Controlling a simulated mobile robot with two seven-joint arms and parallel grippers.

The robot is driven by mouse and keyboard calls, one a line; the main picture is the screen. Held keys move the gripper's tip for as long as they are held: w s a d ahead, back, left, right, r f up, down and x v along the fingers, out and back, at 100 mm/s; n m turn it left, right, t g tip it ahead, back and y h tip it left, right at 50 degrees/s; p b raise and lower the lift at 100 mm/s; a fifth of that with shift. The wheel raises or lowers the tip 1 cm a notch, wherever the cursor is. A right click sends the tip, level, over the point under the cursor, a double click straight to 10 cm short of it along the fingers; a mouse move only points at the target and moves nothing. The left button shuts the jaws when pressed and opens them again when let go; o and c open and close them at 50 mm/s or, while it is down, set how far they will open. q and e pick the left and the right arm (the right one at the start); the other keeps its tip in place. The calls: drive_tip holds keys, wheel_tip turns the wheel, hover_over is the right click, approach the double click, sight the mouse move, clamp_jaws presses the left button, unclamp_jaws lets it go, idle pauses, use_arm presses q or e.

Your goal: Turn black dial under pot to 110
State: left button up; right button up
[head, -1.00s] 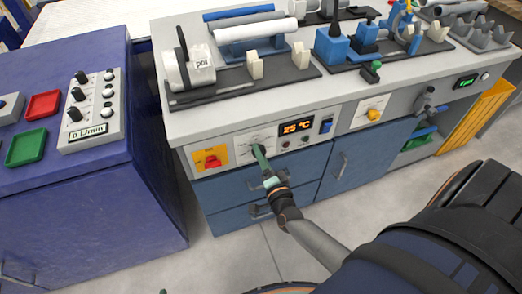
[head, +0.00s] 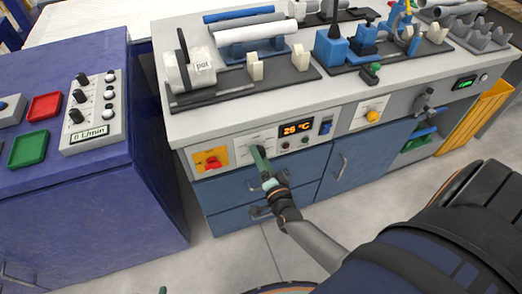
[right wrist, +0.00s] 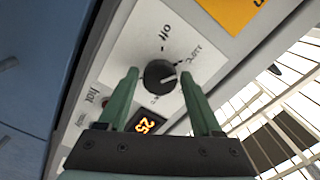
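The black dial (right wrist: 160,75) shows in the right wrist view on a white panel marked "off" at one side. In the head view my right gripper (head: 259,158) hides it. The right gripper's green fingers (right wrist: 158,73) are open, with one fingertip on either side of the dial and a gap at each side. The pot (head: 190,70) is a white cylinder labelled "pot" on the bench top above. A small green tip at the bottom edge of the head view may be my left gripper.
A red switch on a yellow plate (head: 211,161) is left of the dial. Small buttons and a blue switch (head: 326,126) are to its right. A yellow knob (head: 373,116) is farther right. Blue drawers (head: 230,190) with handles lie below. A blue cabinet (head: 90,190) stands at the left.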

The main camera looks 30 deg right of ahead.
drive_tip(key=shift+o, duration=0.9)
drive_tip(key=p+v, duration=0.1)
drive_tip(key=v, duration=1.1)
drive_tip(key=shift+s, duration=0.3)
